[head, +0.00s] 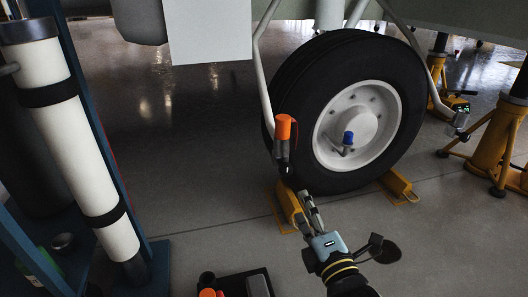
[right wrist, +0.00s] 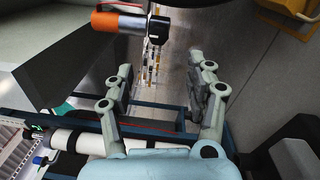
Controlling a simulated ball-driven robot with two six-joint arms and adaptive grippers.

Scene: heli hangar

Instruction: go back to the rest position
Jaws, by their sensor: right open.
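My right gripper (head: 310,210) is in front of the large black wheel (head: 290,90), low in the head view, its fingers overlapping the yellow chock (head: 289,204) in the picture. In the right wrist view the right gripper (right wrist: 160,72) has its fingers spread wide, with nothing between them. My left gripper is not in view.
A second yellow chock (head: 397,184) lies at the wheel's right. Yellow jack stands (head: 492,150) stand at the right. A blue rack with a white tube (head: 78,150) fills the left edge. A black tray (head: 240,283) is at the bottom. Grey floor (head: 215,215) is open between.

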